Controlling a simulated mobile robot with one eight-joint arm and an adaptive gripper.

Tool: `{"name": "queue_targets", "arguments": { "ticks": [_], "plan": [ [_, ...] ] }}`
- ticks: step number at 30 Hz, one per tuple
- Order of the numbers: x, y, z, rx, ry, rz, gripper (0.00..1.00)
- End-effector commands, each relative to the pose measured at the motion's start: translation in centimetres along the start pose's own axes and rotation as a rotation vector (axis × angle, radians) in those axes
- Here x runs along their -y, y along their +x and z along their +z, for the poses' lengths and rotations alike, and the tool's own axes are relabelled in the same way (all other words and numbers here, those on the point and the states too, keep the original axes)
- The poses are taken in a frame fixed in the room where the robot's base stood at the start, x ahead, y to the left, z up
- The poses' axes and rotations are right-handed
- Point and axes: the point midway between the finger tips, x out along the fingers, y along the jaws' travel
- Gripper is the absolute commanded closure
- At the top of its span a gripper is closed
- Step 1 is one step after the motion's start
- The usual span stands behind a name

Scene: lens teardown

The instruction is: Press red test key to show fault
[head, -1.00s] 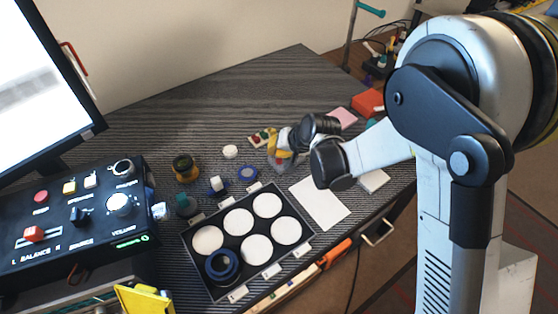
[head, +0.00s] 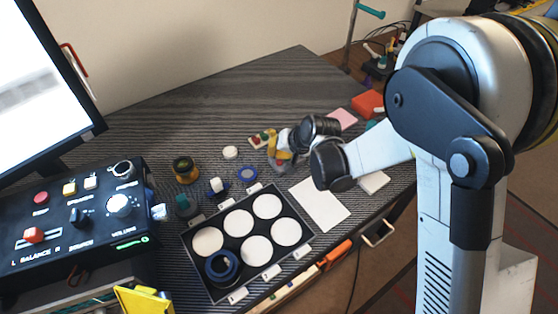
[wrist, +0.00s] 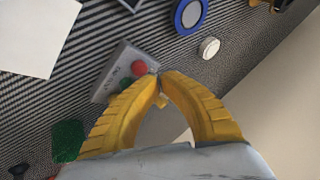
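A small pale test box (wrist: 108,73) carries a round red key (wrist: 139,68) and a green key (wrist: 126,84) in the wrist view. In the head view the box (head: 256,143) sits on the striped bench, just beyond my gripper (head: 274,147). My gripper (wrist: 163,77) has yellow fingers whose tips meet, with nothing seen held between them. In the wrist view the tips are just right of the red key; whether they touch it I cannot tell. Part of the green key is hidden by a finger.
A white cap (head: 230,152) and a blue ring (head: 247,174) lie left of my gripper. A black tray (head: 213,287) with white round pads, a white sheet (head: 321,204), a control panel (head: 70,241) and a monitor (head: 40,85) stand around. The back of the bench is clear.

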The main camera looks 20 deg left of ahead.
Motion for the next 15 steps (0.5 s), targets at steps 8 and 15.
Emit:
{"name": "queue_targets", "arguments": {
  "ticks": [8,15],
  "plan": [
    [-0.27,0.50,0.27,0.000,0.000,0.000,1.00],
    [-0.37,0.69,0.37,0.000,0.000,0.000,1.00]
  ]
}}
